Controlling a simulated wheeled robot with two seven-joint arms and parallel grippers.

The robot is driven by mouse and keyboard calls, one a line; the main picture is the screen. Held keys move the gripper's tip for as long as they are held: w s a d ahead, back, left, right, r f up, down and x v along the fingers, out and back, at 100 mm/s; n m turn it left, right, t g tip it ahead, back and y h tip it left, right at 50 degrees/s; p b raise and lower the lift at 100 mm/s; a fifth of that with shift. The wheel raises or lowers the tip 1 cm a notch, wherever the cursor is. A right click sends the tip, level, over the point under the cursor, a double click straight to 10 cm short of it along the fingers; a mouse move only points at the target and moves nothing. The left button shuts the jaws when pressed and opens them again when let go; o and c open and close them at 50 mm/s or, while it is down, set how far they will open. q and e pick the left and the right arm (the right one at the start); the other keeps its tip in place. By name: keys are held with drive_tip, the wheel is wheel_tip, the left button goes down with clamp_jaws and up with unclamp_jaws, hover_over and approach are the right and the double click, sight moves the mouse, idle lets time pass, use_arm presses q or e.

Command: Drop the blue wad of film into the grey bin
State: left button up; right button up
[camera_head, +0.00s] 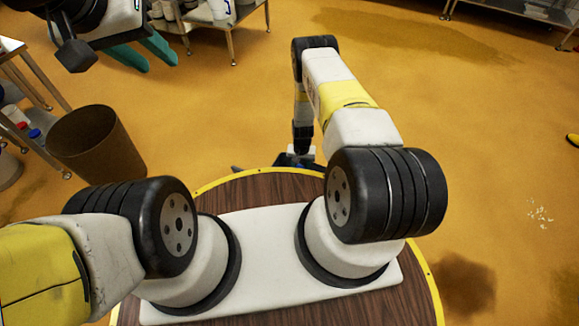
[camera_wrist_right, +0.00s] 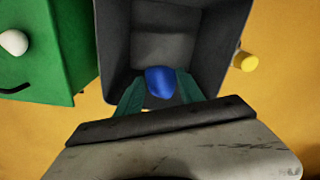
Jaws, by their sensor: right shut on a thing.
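The blue wad of film (camera_wrist_right: 160,82) is held between the two teal fingers of my right gripper (camera_wrist_right: 160,90) in the right wrist view. The grey bin (camera_wrist_right: 113,45) is open behind and below the wad, and the wad appears over its opening in the picture; the exact height cannot be told. In the head view my right arm reaches forward, and its gripper is mostly hidden behind the wood-topped base. My left gripper (camera_head: 158,67) is at the top left of the head view, its teal fingers apart and empty.
A green container (camera_wrist_right: 45,50) stands left of the grey bin, and a yellow-capped thing (camera_wrist_right: 245,61) is at its right. In the head view a brown round bin (camera_head: 97,145) stands at the left near a shelf with bottles. The yellow floor at right is mostly clear.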

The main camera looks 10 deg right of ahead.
drive_tip(key=shift+f, duration=2.05)
drive_tip(key=o, duration=1.4)
drive_tip(key=shift+r, duration=0.1)
wheel_tip(320, 180, up, 8)
drive_tip(key=shift+f, duration=0.2)
drive_tip(key=shift+r, duration=0.1)
